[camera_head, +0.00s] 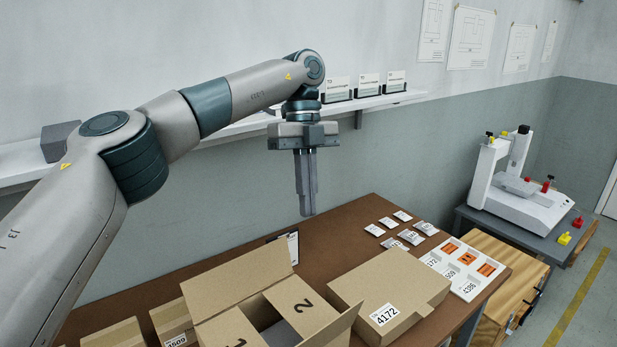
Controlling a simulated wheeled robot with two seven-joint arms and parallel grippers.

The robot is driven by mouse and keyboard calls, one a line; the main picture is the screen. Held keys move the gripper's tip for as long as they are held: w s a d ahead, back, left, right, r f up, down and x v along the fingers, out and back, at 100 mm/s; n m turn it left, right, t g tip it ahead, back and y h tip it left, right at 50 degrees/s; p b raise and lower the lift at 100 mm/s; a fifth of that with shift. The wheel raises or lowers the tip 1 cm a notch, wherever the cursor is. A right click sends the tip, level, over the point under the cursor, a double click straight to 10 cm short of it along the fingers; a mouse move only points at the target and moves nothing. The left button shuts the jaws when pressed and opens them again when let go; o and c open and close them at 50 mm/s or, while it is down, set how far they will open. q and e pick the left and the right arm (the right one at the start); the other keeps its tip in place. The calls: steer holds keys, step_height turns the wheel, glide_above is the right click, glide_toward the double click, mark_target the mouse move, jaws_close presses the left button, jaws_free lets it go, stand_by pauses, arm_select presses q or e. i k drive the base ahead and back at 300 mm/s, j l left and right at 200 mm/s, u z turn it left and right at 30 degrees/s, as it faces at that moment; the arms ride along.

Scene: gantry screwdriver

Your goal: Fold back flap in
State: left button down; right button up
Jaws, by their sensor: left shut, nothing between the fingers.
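An open cardboard box (270,312) stands at the front of the brown table. Its back flap (238,280) stands up along the far side. A flap marked 2 (303,307) and one marked 1 (236,342) lie inward over the opening, with a dark gap between them. Another flap (337,328) sticks up and outward at the front right. My left gripper (307,212) points down with its fingers together and empty. It appears above and behind the box, apart from the back flap. My right gripper is not in view.
A closed box labelled 4172 (388,292) lies right of the open box. Several small packets (410,237) and a white tray with orange inserts (463,262) are beyond it. Smaller cartons (172,322) stand at left. A wall shelf (375,103) runs behind my arm.

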mark_target(210, 293)
steer(key=k+l, duration=0.8)
steer(key=l, duration=0.1)
